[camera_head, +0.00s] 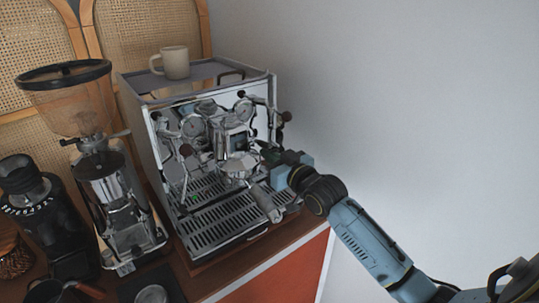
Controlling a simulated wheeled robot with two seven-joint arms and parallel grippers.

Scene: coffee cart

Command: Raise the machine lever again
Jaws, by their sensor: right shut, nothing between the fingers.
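The espresso machine (146,131) stands on the counter with its chrome front facing right and toward me. Its group head (228,140) is at the middle of the front. My left gripper is out of view.
A beige mug (175,62) stands on top of the machine. A slotted drip tray (220,217) lies below the group head. Knobbed valves and steam wands flank the front. A grinder (100,170) stands at the left. The wall side at right is free.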

